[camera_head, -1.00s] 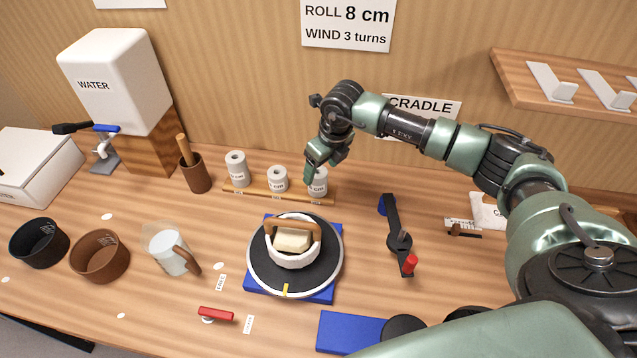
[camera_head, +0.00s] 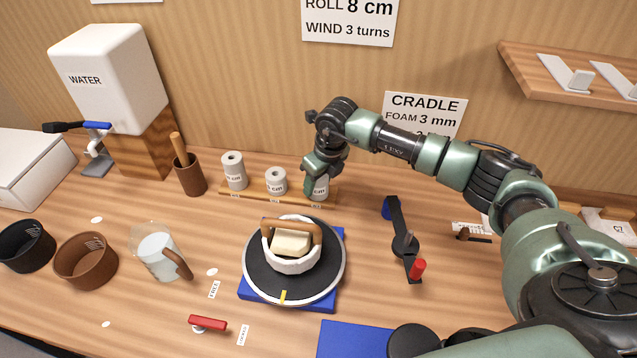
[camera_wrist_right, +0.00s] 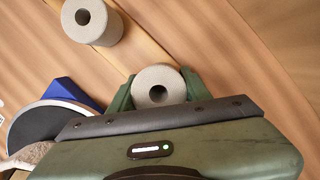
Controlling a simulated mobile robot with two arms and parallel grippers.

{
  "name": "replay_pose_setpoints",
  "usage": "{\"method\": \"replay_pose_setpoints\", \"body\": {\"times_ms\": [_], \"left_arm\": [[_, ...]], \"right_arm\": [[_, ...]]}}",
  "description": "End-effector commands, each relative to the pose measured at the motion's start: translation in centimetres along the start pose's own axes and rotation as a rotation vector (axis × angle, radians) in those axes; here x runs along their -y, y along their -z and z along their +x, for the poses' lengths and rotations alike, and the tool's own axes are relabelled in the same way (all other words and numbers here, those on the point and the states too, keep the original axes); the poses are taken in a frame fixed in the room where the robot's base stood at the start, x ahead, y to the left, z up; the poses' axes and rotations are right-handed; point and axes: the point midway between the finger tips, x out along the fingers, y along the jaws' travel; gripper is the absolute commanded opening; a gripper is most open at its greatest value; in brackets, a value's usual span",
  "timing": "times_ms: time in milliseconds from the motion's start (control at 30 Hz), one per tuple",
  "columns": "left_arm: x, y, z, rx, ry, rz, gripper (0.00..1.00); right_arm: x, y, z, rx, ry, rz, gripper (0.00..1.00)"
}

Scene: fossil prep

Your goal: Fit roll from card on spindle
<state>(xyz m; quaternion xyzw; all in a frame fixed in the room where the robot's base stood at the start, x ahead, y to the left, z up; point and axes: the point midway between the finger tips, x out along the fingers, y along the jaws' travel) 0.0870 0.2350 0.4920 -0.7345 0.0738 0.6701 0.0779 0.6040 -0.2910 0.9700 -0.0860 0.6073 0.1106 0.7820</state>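The card (camera_head: 349,19) on the back wall reads "ROLL 8 cm, WIND 3 turns". Three grey-white rolls stand on a wooden strip: a left roll (camera_head: 233,170), a middle roll (camera_head: 276,181) and a right roll (camera_head: 320,188). My right gripper (camera_head: 318,178) is down at the right roll. In the wrist view its green fingers flank that roll (camera_wrist_right: 158,87) closely on both sides; whether they press on it is unclear. The roll stands upright at the strip. A black arm with a red knob (camera_head: 417,268) and blue end may be the spindle; I cannot tell. My left gripper is not in view.
A black turntable (camera_head: 258,272) on a blue base holds a white ring-shaped piece with a brown handle, left of the black arm. A pitcher (camera_head: 158,250), brown bowl (camera_head: 86,262) and water tank (camera_head: 110,80) stand at left. A shelf (camera_head: 560,80) hangs at upper right.

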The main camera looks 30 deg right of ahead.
Motion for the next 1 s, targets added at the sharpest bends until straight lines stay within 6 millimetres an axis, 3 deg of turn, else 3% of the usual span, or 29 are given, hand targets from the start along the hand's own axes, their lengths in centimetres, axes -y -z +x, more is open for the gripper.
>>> {"method": "replay_pose_setpoints", "body": {"times_ms": [33, 133, 1000], "left_arm": [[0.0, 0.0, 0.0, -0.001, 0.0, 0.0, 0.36], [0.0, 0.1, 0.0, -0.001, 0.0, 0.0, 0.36], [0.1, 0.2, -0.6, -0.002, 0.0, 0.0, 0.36]], "right_arm": [[0.0, 0.0, 0.0, 0.0, 0.0, 0.0, 0.26], [0.0, 0.0, 0.0, 0.0, 0.0, 0.0, 0.0], [0.0, -0.3, -1.3, 0.001, 0.0, 0.0, 0.0]]}}
